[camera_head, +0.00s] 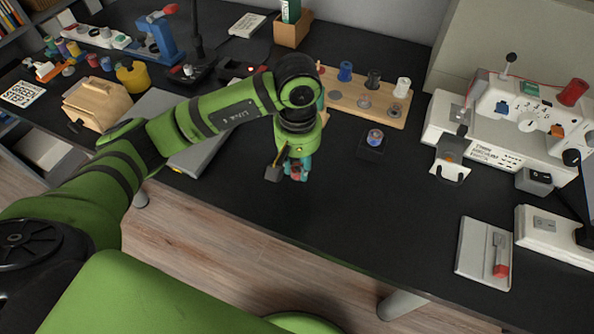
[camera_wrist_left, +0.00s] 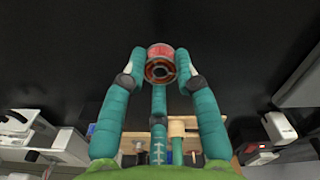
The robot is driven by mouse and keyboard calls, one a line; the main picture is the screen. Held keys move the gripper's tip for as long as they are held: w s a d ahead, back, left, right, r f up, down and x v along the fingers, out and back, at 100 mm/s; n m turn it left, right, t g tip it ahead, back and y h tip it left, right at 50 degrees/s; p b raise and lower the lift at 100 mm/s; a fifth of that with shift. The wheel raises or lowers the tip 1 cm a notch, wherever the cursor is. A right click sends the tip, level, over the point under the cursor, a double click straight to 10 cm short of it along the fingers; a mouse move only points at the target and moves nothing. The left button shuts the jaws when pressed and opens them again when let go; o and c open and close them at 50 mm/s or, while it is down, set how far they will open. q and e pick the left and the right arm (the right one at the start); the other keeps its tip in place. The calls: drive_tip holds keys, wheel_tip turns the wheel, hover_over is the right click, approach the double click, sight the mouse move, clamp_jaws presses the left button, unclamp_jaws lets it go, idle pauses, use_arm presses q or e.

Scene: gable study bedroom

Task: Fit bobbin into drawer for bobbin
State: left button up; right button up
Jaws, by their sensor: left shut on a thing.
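My left gripper (camera_head: 296,172) is in the air over the front middle of the black desk. It is shut on a bobbin with red thread, seen small in the head view. In the left wrist view the bobbin (camera_wrist_left: 160,64) sits between the teal fingertips, its round end with a centre hole facing the camera. The likely drawer for the bobbin (camera_head: 451,166) juts out from the front of the white sewing machine (camera_head: 480,128), to the right of the gripper and clear of it. The inside of the drawer is too small to make out. My right gripper is not in view.
A dark block with a blue-topped bobbin (camera_head: 375,138) stands between gripper and machine. Behind it is a wooden spool rack (camera_head: 345,99). A white tray with a red-ended tool (camera_head: 484,253) lies front right. The front middle desk is bare.

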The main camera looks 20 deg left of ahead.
sight(297, 184)
use_arm(q)
drive_tip(key=shift+a+f, duration=0.2)
drive_tip(key=shift+f, duration=0.1)
drive_tip(key=shift+f+p, duration=0.35)
drive_tip(key=shift+f, duration=1.5)
drive_tip(key=shift+f, duration=0.2)
drive_tip(key=o, duration=0.8)
